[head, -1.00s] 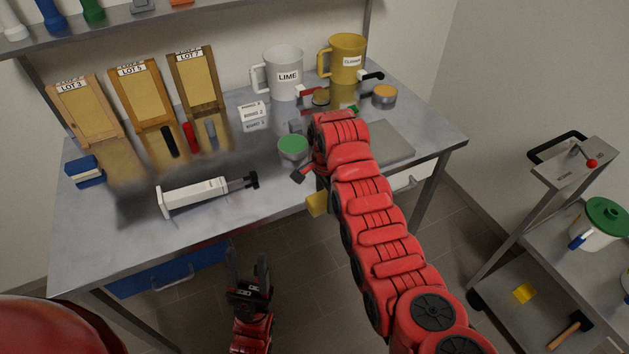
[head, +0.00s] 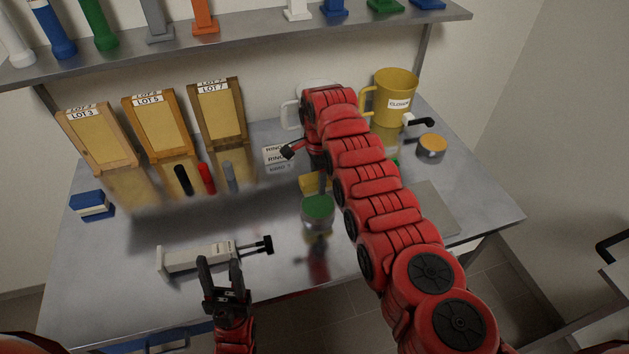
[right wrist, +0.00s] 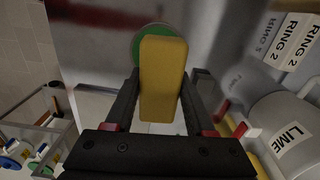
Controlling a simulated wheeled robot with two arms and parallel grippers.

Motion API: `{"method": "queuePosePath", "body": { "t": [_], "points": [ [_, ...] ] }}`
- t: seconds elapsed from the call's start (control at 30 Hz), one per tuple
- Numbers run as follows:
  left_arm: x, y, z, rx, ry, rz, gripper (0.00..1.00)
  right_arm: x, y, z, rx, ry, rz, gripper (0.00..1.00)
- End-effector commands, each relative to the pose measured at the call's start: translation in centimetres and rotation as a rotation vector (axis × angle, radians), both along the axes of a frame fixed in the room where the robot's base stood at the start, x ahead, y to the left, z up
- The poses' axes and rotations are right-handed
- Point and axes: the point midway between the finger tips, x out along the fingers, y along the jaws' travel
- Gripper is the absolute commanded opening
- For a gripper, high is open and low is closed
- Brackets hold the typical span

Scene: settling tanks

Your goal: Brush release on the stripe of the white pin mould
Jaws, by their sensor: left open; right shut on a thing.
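My right gripper (right wrist: 160,105) is shut on a yellow block-like piece (right wrist: 163,78). That piece also shows in the head view (head: 313,183), above the table behind the round tin with a green top (head: 317,208). In the wrist view it partly covers the green top (right wrist: 145,42); I cannot see a brush tip. A white upright piece (head: 14,40) stands at the shelf's left end and another white one (head: 297,9) stands further right; I cannot tell which is the white pin mould. No stripe is discernible.
A white tool with a black plunger (head: 198,258) lies beside my left gripper. Three wooden frames (head: 160,127) stand at the back. A blue block (head: 92,205) lies left.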

Motion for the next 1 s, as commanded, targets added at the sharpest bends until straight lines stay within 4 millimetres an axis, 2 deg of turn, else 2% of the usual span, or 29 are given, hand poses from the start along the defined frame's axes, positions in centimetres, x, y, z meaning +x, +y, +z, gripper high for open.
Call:
{"method": "queuePosePath", "body": {
  "t": [0.23, 0.53, 1.0],
  "points": [
    [0.0, 0.0, -1.3, 0.0, 0.0, 0.0, 0.5, -0.1, 0.0, -2.2, -0.001, 0.004, 0.0, 0.1],
    [0.0, 0.0, -4.2, 0.0, 0.0, 0.0, 0.5, -0.1, 0.0, -5.5, -0.001, 0.002, 0.001, 0.1],
    [0.0, 0.0, -4.4, 0.0, 0.0, 0.0, 0.5, -0.1, 0.0, -5.8, 0.0, 0.001, 0.001, 0.1]
  ]
}}
